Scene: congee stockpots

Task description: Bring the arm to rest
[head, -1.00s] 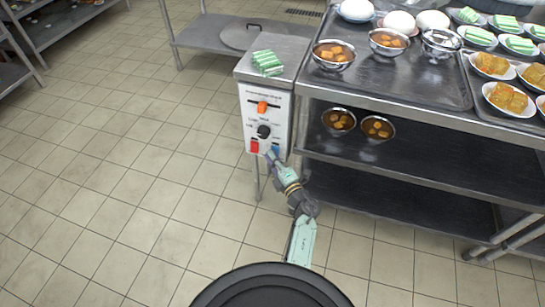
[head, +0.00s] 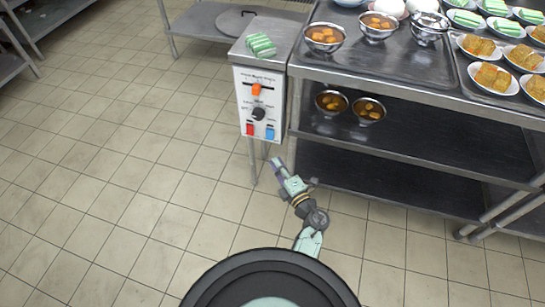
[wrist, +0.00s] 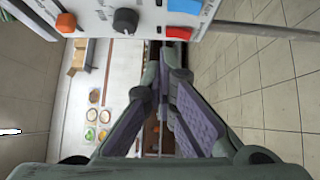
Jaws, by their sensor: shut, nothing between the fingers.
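My gripper (head: 276,164) is in front of and below the control box (head: 262,105), apart from it, over the tiled floor. Its fingers are shut and empty; they also show in the wrist view (wrist: 168,88). The box has a white face with an orange switch (head: 256,89), a black knob (head: 258,114), a red button (head: 250,129) and a blue button (head: 269,133). In the wrist view the box face fills the top edge, with the knob (wrist: 126,20) and the blue button (wrist: 185,6) in sight.
Green-and-white striped pieces (head: 260,46) lie on top of the box. A metal shelf table (head: 400,92) with bowls and plates stands at the right. A low metal shelf (head: 205,24) stands behind. The floor (head: 110,190) at the left is clear.

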